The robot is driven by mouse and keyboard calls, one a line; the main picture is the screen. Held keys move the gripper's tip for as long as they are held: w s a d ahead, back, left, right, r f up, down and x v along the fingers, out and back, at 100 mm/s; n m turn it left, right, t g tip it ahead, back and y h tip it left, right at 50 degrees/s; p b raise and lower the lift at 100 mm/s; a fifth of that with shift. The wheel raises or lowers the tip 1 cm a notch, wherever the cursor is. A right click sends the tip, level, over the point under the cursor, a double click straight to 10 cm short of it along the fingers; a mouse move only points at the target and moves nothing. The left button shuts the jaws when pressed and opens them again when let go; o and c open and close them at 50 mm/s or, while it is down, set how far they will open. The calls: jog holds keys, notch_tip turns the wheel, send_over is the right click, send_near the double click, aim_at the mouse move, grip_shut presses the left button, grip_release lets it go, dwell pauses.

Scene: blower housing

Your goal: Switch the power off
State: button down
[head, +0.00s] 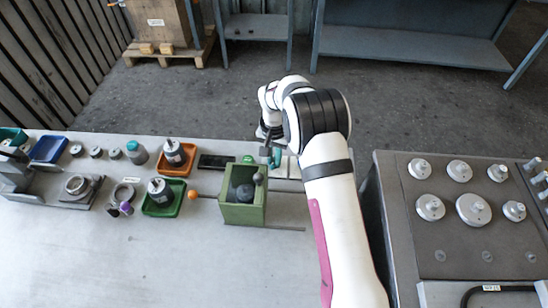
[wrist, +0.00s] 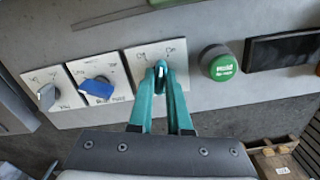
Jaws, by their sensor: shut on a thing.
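My gripper (wrist: 160,82) has its teal fingers closed on a small dark blue switch knob (wrist: 161,66). The knob sits on a white plate (wrist: 140,60) with small lettering left and right of its top; I cannot read it surely. The fingers hide much of the knob, so its exact setting is hard to tell. In the head view my gripper (head: 274,156) is at the far edge of the bench, behind the green box (head: 230,212). The switch there is hidden by my arm.
Left of the held switch in the wrist view are a blue knob (wrist: 97,91) and a grey knob (wrist: 46,97). A green button (wrist: 218,62) and a dark panel (wrist: 285,48) lie to the right.

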aim_at(274, 160)
jog(key=n, duration=1)
jog(key=shift+w+r, duration=0.1)
jog(key=c, duration=1)
grip_release()
jog(key=shift+o, duration=0.2)
jog(key=shift+r, duration=2.9)
